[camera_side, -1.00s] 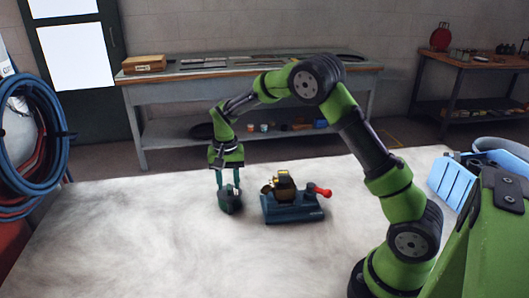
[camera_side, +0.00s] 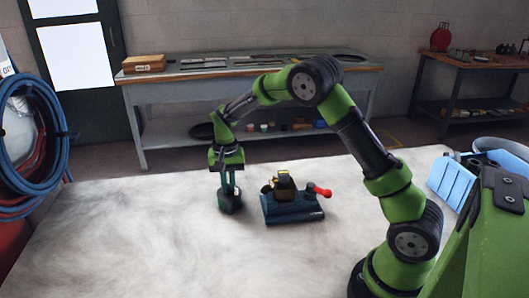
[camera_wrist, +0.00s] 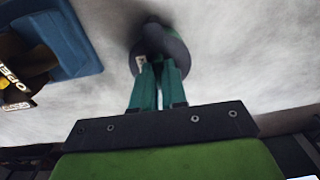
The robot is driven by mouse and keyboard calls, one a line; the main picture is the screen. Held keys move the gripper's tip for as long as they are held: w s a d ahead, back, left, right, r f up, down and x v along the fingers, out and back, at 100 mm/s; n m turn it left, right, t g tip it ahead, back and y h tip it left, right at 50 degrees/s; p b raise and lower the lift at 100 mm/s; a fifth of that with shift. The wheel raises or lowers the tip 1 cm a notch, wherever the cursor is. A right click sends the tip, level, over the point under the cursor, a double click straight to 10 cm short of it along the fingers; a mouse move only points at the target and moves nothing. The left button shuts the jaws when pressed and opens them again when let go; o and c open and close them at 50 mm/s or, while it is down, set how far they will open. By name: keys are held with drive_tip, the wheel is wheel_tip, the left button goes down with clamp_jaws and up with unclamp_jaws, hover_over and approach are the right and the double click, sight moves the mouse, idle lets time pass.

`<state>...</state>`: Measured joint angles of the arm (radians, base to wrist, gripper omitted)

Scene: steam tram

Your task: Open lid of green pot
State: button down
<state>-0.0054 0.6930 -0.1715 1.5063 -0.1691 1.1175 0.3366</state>
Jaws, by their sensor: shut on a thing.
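The green pot (camera_side: 230,203) is a small dark green vessel on the pale table, left of the blue device. My gripper (camera_side: 230,187) points down on it, with its two teal fingers close together at the pot's top. In the wrist view the fingertips of my gripper (camera_wrist: 158,66) are shut on a small part at the top of the pot (camera_wrist: 172,48), with a pale tag or mark beside them. The fingers hide the gripped part, and I cannot tell whether the lid is raised.
A blue-based device (camera_side: 292,207) with a brass-coloured top and a red-knobbed handle stands just right of the pot; its corner shows in the wrist view (camera_wrist: 70,45). The table (camera_side: 130,235) is clear to the left and front. A workbench (camera_side: 250,75) stands behind.

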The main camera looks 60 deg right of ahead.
drive_tip(key=shift+w+a, duration=0.1)
drive_tip(key=n, duration=0.3)
drive_tip(key=shift+w+a, duration=0.3)
drive_tip(key=shift+a, duration=0.05)
drive_tip(key=n, duration=0.1)
drive_tip(key=a+n, duration=0.1)
drive_tip(key=shift+w+n, duration=0.2)
drive_tip(key=shift+n, duration=0.2)
drive_tip(key=n, duration=0.1)
drive_tip(key=a+n, duration=0.1)
drive_tip(key=n, duration=0.3)
drive_tip(key=shift+w+a, duration=0.1)
drive_tip(key=shift+a, duration=0.3)
drive_tip(key=n, duration=0.2)
drive_tip(key=a+n, duration=0.1)
drive_tip(key=n, duration=0.2)
drive_tip(key=shift+s+a+r+n, duration=0.1)
drive_tip(key=shift+s+a+n, duration=0.25)
drive_tip(key=shift+a+n, duration=0.05)
drive_tip(key=n, duration=0.2)
drive_tip(key=s+a+n, duration=0.1)
drive_tip(key=n, duration=0.1)
drive_tip(key=shift+s+n, duration=0.1)
drive_tip(key=shift+n, duration=0.3)
drive_tip(key=shift+a, duration=0.1)
drive_tip(key=c, duration=1.2)
unclamp_jaws()
drive_tip(key=shift+s, duration=0.1)
